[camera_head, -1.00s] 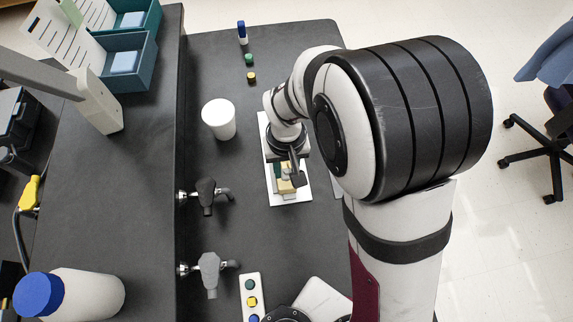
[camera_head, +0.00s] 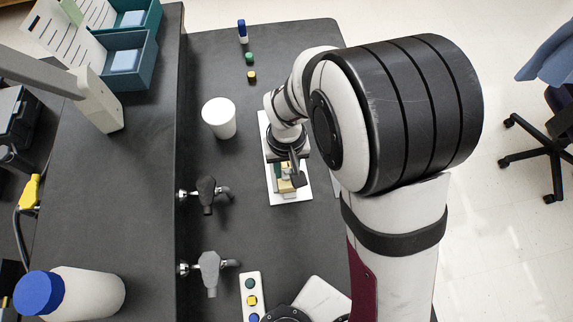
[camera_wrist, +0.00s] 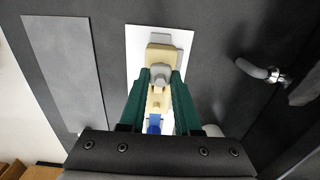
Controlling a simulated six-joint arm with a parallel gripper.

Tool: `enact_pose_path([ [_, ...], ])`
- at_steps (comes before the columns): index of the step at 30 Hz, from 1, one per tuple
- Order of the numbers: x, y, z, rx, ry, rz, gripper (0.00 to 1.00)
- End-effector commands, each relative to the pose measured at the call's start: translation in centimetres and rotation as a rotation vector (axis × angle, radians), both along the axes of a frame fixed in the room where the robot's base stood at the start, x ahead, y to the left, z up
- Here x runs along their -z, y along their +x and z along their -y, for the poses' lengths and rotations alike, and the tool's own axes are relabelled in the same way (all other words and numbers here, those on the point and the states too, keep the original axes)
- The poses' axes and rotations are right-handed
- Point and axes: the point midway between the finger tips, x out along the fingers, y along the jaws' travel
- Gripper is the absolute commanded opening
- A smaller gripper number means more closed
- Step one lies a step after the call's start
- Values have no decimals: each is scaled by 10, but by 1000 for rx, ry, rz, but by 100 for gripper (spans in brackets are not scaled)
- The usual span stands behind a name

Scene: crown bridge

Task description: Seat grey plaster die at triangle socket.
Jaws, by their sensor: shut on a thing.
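The grey die (camera_wrist: 160,74) is between the green fingertips of my gripper (camera_wrist: 161,80) in the wrist view, and the gripper is shut on it. The die is over the beige base block (camera_wrist: 161,50), which lies on a white plate (camera_wrist: 138,38). I cannot tell whether the die touches the block or sits in a socket; the socket's shape is hidden. A blue piece (camera_wrist: 154,123) shows between the fingers, nearer the wrist. In the head view my gripper (camera_head: 286,167) is low over the beige block (camera_head: 285,186), partly covered by my wrist.
A white cup (camera_head: 219,119) stands left of the plate. Two bench taps (camera_head: 207,193) (camera_head: 210,266) stick out at the left. A strip with coloured discs (camera_head: 251,290) lies at the front. Small coloured pieces (camera_head: 249,59) (camera_head: 252,77) stand at the back.

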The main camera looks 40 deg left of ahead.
Motion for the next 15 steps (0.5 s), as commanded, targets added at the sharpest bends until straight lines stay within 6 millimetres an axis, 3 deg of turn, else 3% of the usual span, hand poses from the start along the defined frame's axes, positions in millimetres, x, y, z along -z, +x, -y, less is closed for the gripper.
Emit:
enact_pose_path([
  [15,13,0,0,0,-1,-1,0],
])
